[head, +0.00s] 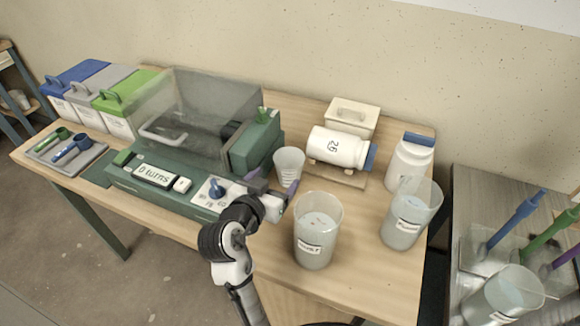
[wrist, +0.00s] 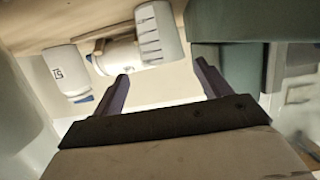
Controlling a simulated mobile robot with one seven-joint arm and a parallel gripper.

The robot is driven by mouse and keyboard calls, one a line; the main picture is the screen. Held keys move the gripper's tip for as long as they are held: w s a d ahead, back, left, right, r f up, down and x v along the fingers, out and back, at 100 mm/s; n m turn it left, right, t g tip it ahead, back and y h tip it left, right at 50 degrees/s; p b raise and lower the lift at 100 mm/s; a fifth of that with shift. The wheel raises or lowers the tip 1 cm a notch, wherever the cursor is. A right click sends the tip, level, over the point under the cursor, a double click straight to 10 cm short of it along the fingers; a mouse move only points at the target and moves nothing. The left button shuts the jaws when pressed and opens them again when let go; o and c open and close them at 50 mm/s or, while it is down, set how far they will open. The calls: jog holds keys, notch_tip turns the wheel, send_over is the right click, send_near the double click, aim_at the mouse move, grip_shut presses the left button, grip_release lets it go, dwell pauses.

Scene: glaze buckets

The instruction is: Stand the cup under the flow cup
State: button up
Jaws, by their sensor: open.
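A small translucent cup (head: 289,165) stands upright on the wooden table, right of the green machine. My gripper (head: 270,186) is open and low, just in front of this cup. In the wrist view my gripper's purple fingers (wrist: 162,72) are spread with nothing clearly held between them. I cannot pick out the flow cup with certainty. Blue (head: 518,218), green (head: 552,234) and purple handled tools stand at a clear holder on the grey side table, partly cut off by the frame.
Two large labelled beakers (head: 317,250) (head: 405,232) stand right of my arm. Behind are a white bottle (head: 338,149) lying on a cradle, a blue-lidded jar (head: 411,163) and a white box (head: 352,116). The green machine (head: 150,190) borders my left. Another beaker (head: 505,300) is on the side table.

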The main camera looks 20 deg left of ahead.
aim_at(294, 158)
jog(key=p+x, duration=0.2)
jog(key=x, duration=0.8)
jog(key=shift+w+f+p, duration=0.1)
jog(key=shift+f+p, duration=0.1)
jog(key=shift+p, duration=0.1)
jog(key=c, duration=0.8)
jog(key=shift+r, duration=0.1)
